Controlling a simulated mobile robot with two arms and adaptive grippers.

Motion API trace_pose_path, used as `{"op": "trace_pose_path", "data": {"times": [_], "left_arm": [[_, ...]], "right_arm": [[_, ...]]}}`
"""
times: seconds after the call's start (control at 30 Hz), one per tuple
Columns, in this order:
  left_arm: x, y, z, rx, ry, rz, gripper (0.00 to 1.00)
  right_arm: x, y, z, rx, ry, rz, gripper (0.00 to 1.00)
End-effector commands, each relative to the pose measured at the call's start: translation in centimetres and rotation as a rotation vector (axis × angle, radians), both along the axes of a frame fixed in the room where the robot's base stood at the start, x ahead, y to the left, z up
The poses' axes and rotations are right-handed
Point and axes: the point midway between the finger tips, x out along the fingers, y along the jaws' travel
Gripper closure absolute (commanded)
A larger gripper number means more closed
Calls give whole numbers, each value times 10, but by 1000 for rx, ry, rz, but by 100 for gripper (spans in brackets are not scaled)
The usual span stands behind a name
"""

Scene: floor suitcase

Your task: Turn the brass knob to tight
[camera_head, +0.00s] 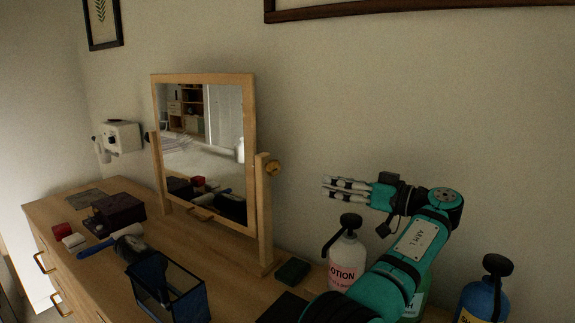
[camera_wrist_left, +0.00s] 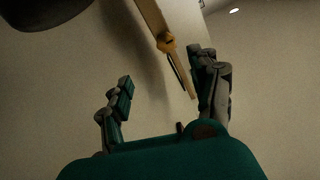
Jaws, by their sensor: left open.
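The brass knob (camera_head: 273,168) sits on the right post of the wooden mirror stand (camera_head: 263,205), near its top. In the left wrist view the brass knob (camera_wrist_left: 167,46) shows beyond the fingers, between them and nearer the right one. My left gripper (camera_head: 327,188) is to the right of the knob in the head view, apart from it, with its fingers pointing left toward the post. In the left wrist view the gripper (camera_wrist_left: 162,80) is open with nothing between its fingers. My right gripper is in no view.
A lotion bottle (camera_head: 346,257) with a black pump stands below my left gripper. A blue bottle (camera_head: 485,299) is at the lower right. A dark mesh holder (camera_head: 178,299), a dark red box (camera_head: 118,209) and a small dark green block (camera_head: 292,271) are on the dresser top (camera_head: 235,275).

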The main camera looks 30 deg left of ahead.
Motion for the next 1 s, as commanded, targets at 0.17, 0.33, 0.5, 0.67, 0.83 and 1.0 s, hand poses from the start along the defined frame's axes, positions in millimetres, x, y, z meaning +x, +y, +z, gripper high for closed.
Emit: {"op": "trace_pose_path", "data": {"times": [0.17,0.33,0.5,0.67,0.83,1.0], "left_arm": [[1,21,1,0,0,3,38],[4,57,2,0,1,3,38],[6,95,3,1,1,4,38],[9,129,3,0,2,4,38],[12,155,2,1,2,2,38],[13,169,1,1,1,1,38]], "right_arm": [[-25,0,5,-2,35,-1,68],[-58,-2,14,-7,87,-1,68],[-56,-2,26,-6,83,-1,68],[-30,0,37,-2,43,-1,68],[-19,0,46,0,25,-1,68],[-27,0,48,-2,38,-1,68]]}}
